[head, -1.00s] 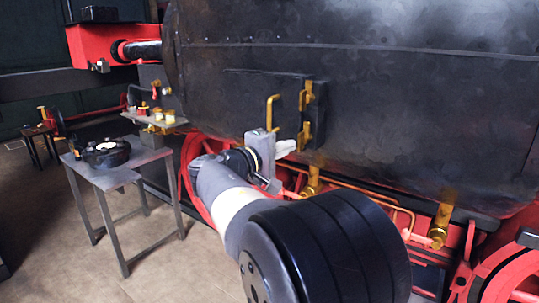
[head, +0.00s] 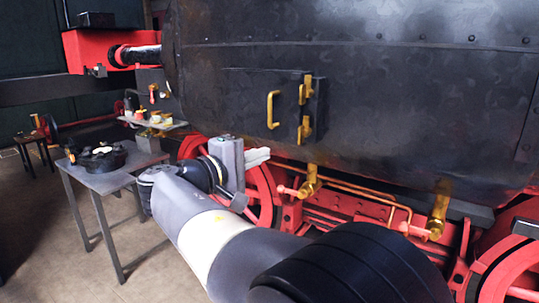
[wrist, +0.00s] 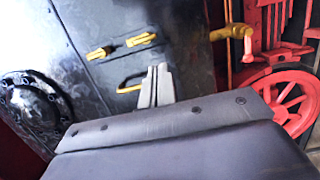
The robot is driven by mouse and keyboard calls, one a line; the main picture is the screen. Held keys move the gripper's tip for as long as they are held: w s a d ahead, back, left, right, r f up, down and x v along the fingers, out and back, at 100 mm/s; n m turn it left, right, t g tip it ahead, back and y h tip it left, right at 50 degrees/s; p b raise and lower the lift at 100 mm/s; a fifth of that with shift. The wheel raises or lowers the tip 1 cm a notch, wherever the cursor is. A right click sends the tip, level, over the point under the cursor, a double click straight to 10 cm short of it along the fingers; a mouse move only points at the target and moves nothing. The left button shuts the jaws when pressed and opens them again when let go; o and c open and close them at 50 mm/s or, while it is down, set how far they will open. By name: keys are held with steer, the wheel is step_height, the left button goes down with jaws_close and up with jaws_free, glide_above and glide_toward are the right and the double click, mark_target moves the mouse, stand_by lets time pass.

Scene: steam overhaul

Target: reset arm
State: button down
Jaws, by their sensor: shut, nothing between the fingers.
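My gripper (head: 257,156) is at the end of my arm in the middle of the head view, below and left of a small dark hatch on the black boiler. Its pale fingers are together and empty. In the wrist view my gripper (wrist: 161,72) also shows shut, its fingers pointing toward the boiler side. The hatch (head: 291,106) is closed, with a brass handle (head: 272,110) and brass hinges (head: 306,108). The handle also shows in the wrist view (wrist: 130,86), close to the left of the fingertips in the picture. In the head view the gripper is clear of it.
A grey table (head: 107,181) with a dark round part (head: 102,158) stands at the left. A small shelf (head: 155,124) holds brass fittings. Red wheels (head: 262,195) and brass pipework (head: 310,182) lie below the boiler (head: 400,95). Floor shows at the lower left.

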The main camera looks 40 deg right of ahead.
steer(key=shift+s+a, duration=0.25)
steer(key=shift+a, duration=0.45)
steer(key=shift+s+a, duration=0.25)
steer(key=shift+a, duration=0.4)
steer(key=shift+d, duration=0.15)
